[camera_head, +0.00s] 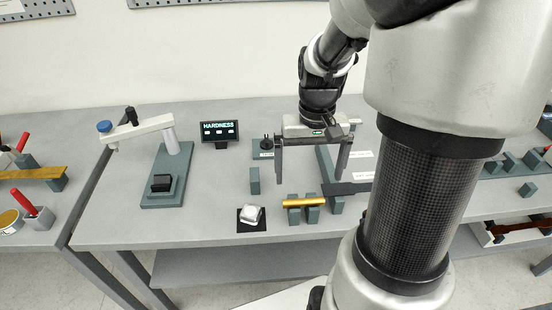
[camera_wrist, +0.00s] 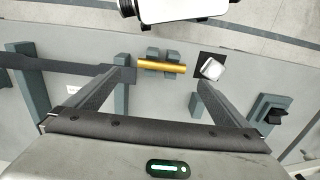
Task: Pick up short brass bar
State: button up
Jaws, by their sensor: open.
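A short brass bar (camera_head: 304,202) lies level across grey support blocks near the front edge of the workbench. In the wrist view the brass bar (camera_wrist: 162,66) shows beyond the fingertips, roughly midway between the two fingers. My gripper (camera_head: 311,176) is open and empty, above the bench and a little behind the bar as the head view shows it. Its fingers show apart in the wrist view (camera_wrist: 163,76). No finger appears to touch the bar.
A clear-white block on a black pad (camera_head: 250,217) sits left of the bar. A dark flat bar (camera_head: 345,188) on grey blocks lies to the right. A hardness display (camera_head: 220,131) and a lever tester (camera_head: 165,170) stand at the left. Bench between tester and pad is clear.

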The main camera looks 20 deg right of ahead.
aim_at(304, 200)
jog(key=f, duration=0.6)
jog(key=f+b, duration=0.1)
jog(key=f, duration=0.2)
jog(key=shift+w+a+f, duration=0.15)
jog(key=shift+w+f, duration=0.1)
jog(key=shift+f, duration=0.05)
